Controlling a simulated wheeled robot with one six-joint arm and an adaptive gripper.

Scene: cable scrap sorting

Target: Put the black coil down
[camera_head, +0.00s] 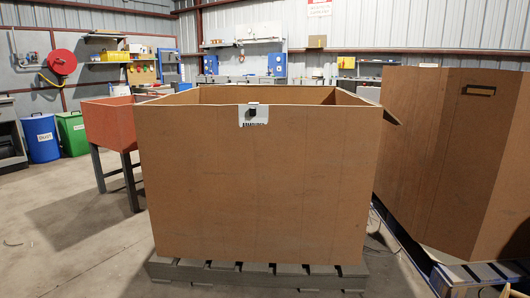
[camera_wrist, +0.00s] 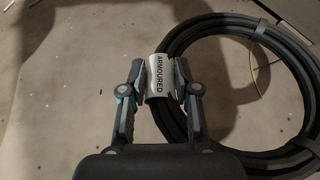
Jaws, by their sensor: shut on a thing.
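The black coil (camera_wrist: 297,65) is a thick ring of black cable at the right of the wrist view. A pale label reading ARMOURED (camera_wrist: 158,76) is wrapped around its left side. My gripper (camera_wrist: 161,80) is shut on the coil at this label, one finger on each side. The coil appears to be over a grey concrete floor with its shadow; I cannot tell whether it touches the floor. Neither the coil nor my gripper shows in the head view.
A large brown box (camera_head: 260,185) stands on a grey pallet (camera_head: 255,275) straight ahead. Another brown box (camera_head: 425,150) is at the right, an orange bin (camera_head: 108,125) at the left. Blue (camera_head: 41,138) and green (camera_head: 73,133) drums stand far left. Floor at the left front is open.

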